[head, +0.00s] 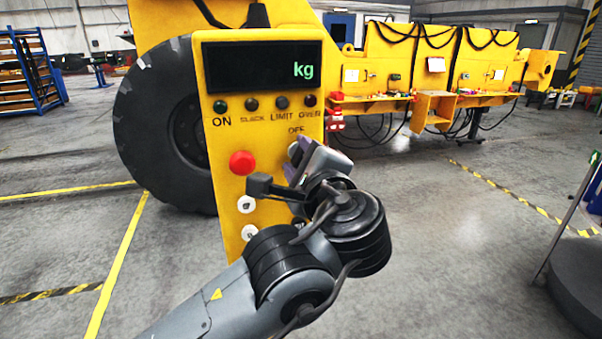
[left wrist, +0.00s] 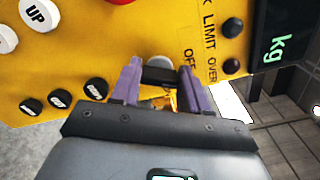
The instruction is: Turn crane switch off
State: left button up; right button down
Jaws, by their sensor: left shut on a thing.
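The yellow crane control panel (head: 227,130) stands upright in the middle of the head view. Its dark display (head: 262,67) shows "kg" in green. The crane switch (left wrist: 160,75) has a black bar handle, beside the "OFF" lettering, partly hidden by my fingers. My left gripper (left wrist: 158,82) is shut on this handle with its purple fingers on either side. In the head view the left gripper (head: 297,163) reaches the panel's right side and covers most of the switch. The exact angle of the handle against its markings is hard to tell. My right gripper is not in view.
A red button (head: 242,163) and white buttons (head: 246,204) sit left of my gripper. Indicator lamps (head: 252,104) line up under the display. A large black tyre (head: 155,125) stands behind the panel.

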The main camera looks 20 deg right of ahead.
pick_arm(q)
jog(key=shift+f+n+b, duration=0.15)
jog(key=shift+n+b, duration=1.5)
jog(key=shift+n, duration=1.25)
jog(key=o, duration=1.1)
jog(key=shift+c, duration=0.2)
jog(key=s, duration=1)
jog(key=shift+s+a+p, duration=0.4)
jog(key=shift+a, duration=0.05)
